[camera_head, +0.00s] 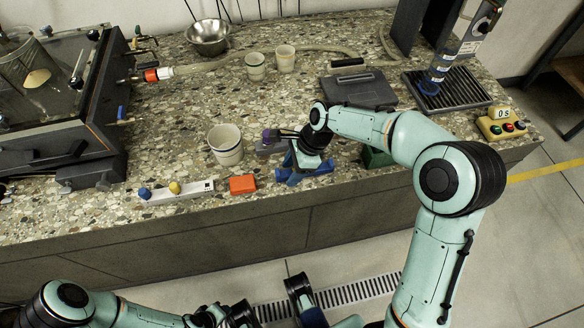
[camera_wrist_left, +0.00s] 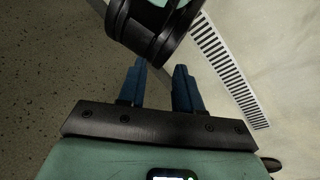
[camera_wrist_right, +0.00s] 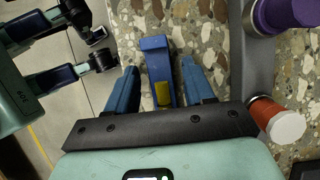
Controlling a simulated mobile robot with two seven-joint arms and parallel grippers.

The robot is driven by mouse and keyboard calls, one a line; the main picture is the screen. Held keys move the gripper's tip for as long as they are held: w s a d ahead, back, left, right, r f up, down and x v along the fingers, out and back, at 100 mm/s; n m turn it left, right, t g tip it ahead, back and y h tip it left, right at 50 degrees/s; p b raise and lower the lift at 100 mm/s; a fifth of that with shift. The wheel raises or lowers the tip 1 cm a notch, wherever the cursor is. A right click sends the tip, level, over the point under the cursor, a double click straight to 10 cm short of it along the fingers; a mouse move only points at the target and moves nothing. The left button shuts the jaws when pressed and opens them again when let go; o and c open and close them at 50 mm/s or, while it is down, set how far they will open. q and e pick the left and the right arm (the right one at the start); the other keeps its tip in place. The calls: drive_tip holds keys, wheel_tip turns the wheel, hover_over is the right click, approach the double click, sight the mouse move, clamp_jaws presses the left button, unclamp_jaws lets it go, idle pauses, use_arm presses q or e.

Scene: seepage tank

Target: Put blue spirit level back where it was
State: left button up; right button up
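The blue spirit level (camera_wrist_right: 157,62) lies on the speckled counter near its front edge, with a yellow vial showing. In the head view it is a blue bar (camera_head: 290,179) partly hidden under my right gripper (camera_head: 302,172). In the right wrist view, the blue fingers of my right gripper (camera_wrist_right: 160,68) stand on either side of the level, with a narrow gap showing at each side. My left gripper (camera_wrist_left: 160,66) is empty, its fingers apart, low in front of the counter over the floor.
A grey bar with a purple knob (camera_wrist_right: 285,14) and an orange-and-white knob (camera_wrist_right: 278,122) lies close beside the right gripper. An orange block (camera_head: 243,184), a white strip with knobs (camera_head: 176,192) and a beige cup (camera_head: 226,145) stand to the left. A dark case (camera_head: 358,90) lies behind.

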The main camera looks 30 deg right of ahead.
drive_tip(key=shift+r, duration=0.15)
use_arm(q)
drive_tip(key=s+d+r+g+p, duration=0.1)
drive_tip(key=s+d+r+p, duration=0.1)
drive_tip(key=s+r+p, duration=0.1)
drive_tip(key=shift+s+d+r+g+h, duration=0.2)
drive_tip(key=shift+s+r+g+h, duration=0.3)
drive_tip(key=shift+s, duration=0.6)
use_arm(e)
drive_tip(key=v, duration=1.2)
use_arm(q)
drive_tip(key=shift+r, duration=0.1)
use_arm(e)
drive_tip(key=shift+d, duration=0.1)
